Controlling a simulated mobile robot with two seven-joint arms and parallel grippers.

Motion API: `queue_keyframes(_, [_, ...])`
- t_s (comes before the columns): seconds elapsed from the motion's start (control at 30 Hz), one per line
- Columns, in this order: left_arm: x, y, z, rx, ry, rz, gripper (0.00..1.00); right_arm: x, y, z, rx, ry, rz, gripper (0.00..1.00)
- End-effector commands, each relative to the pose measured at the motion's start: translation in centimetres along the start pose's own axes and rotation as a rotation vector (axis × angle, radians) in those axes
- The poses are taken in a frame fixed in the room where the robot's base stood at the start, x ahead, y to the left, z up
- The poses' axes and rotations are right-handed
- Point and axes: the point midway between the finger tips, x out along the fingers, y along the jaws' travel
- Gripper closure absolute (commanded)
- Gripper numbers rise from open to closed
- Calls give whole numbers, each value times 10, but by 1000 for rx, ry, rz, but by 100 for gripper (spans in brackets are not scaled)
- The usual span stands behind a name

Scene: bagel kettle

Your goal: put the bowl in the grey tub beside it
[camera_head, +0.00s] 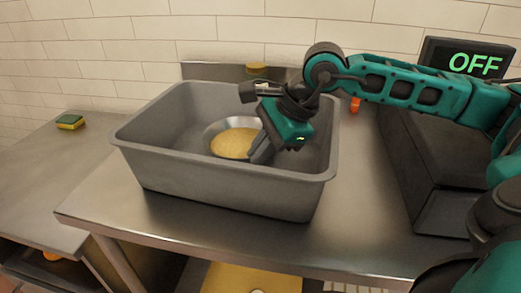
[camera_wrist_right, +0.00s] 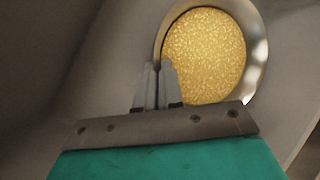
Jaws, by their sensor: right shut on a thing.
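The bowl (camera_head: 236,138) is inside the grey tub (camera_head: 225,192), a metal rim around a yellow, grainy inside. In the right wrist view the bowl (camera_wrist_right: 204,55) fills the upper right, with its bright metal rim on the right side. My right gripper (camera_head: 256,156) reaches down into the tub from the right. Its fingers (camera_wrist_right: 159,78) are close together at the bowl's near edge, shut on the rim. Whether the bowl touches the tub's floor is hard to tell. My left gripper is not in view.
The tub stands on a steel table (camera_head: 365,225) against a tiled wall. A green and yellow sponge (camera_head: 70,122) lies on the counter at the left. A dark box-shaped machine (camera_head: 425,150) and an "OFF" display (camera_head: 475,65) stand at the right.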

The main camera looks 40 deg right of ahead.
Motion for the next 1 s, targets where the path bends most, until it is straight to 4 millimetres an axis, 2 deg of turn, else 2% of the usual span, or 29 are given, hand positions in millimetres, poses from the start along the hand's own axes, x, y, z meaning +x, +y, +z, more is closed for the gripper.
queue_keyframes(0.07, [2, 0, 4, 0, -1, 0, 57, 2, 0, 0, -2, -3, -6, 100])
queue_keyframes(0.1, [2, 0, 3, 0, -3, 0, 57, 2, 1, -1, 0, 0, 0, 90])
queue_keyframes(0.33, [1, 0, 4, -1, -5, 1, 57, 2, 1, -1, 1, 0, 1, 68])
queue_keyframes(0.57, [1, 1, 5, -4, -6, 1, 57, 1, 0, 0, 1, 0, 1, 68])
queue_keyframes(0.7, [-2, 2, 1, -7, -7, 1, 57, -6, -1, 1, 1, 1, -1, 68])
queue_keyframes(0.77, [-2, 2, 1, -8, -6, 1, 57, -15, -2, 0, 2, 2, -3, 68])
queue_keyframes(1.0, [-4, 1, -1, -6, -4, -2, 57, -68, -2, 0, 3, 3, -3, 68])
